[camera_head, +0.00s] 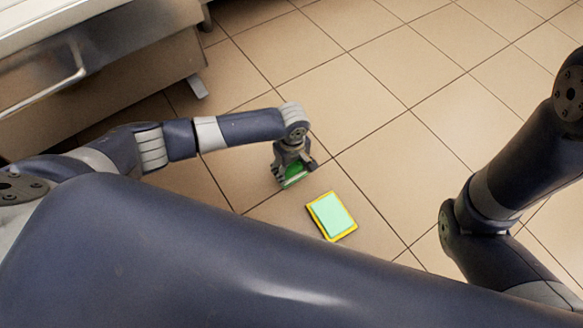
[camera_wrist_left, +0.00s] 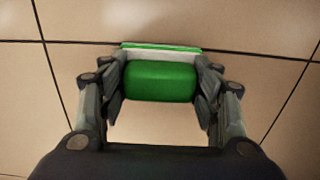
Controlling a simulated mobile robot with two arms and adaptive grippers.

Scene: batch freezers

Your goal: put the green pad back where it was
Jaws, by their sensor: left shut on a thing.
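The green pad (camera_wrist_left: 160,82) is between the fingers of my left gripper in the left wrist view, with a white layer and a thin green edge behind its green face. My left gripper (camera_head: 291,172) is shut on it; in the head view, the green pad (camera_head: 294,174) shows partly under the fingers. The left gripper also shows in the left wrist view (camera_wrist_left: 160,85). A yellow-rimmed pad with a pale green top (camera_head: 331,215) lies on the floor just right of and nearer than the gripper, apart from it. My right gripper is out of view.
The tiled floor (camera_head: 400,100) is clear behind and to the right of the yellow-rimmed pad. A metal appliance with a bar handle (camera_head: 100,80) stands at the upper left, with a foot (camera_head: 197,87) on the floor.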

